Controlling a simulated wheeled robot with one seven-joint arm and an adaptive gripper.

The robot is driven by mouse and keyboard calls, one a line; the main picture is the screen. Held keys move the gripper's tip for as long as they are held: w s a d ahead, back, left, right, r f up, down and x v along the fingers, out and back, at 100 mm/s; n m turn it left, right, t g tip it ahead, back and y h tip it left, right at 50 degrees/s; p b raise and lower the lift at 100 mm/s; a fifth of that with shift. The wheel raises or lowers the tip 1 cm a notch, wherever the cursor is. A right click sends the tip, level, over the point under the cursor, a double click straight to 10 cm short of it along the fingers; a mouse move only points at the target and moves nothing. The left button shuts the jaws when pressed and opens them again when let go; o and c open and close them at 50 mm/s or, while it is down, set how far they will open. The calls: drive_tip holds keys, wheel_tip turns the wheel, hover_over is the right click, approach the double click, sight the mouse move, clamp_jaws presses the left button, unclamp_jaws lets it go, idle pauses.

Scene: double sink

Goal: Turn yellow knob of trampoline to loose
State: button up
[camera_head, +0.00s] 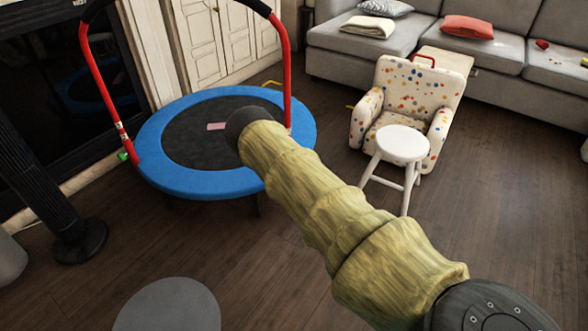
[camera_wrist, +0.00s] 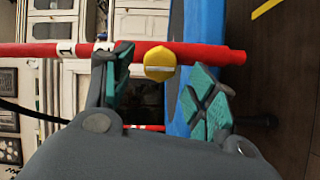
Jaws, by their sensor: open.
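The trampoline (camera_head: 175,185) has a blue rim, a dark mat and a red handle frame (camera_head: 280,60). In the wrist view the red post (camera_wrist: 210,54) runs across the picture beside the blue rim (camera_wrist: 185,30). The yellow knob (camera_wrist: 160,63) sits on this post, with a pale bar across its face. My gripper (camera_wrist: 162,88) is open, its green-padded fingers on either side of the knob. I see no clear grip; whether either finger touches the knob cannot be told. In the head view my arm hides the gripper and the yellow knob.
A green knob (camera_head: 122,156) is on the left post. A white stool (camera_head: 403,145) and spotted armchair (camera_head: 420,90) stand right of the trampoline. A black fan (camera_head: 45,185) stands left, a grey round top (camera_head: 168,306) in front.

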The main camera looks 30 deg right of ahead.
drive_tip(key=s+a, duration=0.1)
drive_tip(key=s, duration=0.7)
drive_tip(key=shift+w, duration=0.1)
drive_tip(key=s+a+f+m+g, duration=0.5)
drive_tip(key=s, duration=0.4)
drive_tip(key=s+a+f+m+g, duration=0.4)
drive_tip(key=s+a+f+g, duration=0.15)
drive_tip(key=s, duration=0.45)
drive_tip(key=s+a+r+m+g+y, duration=0.1)
drive_tip(key=s+a+r+m+g, duration=0.2)
drive_tip(key=s+a, duration=0.65)
drive_tip(key=s+a+m+g+y, duration=0.2)
drive_tip(key=s+a+g, duration=0.4)
drive_tip(key=s, duration=0.7)
wheel_tip(320, 180, up, 35)
drive_tip(key=t+p, duration=0.1)
drive_tip(key=p, duration=3.3)
drive_tip(key=shift+w+a+f+t, duration=0.2)
drive_tip(key=shift+w+a+t, duration=0.1)
drive_tip(key=shift+w+t, duration=0.05)
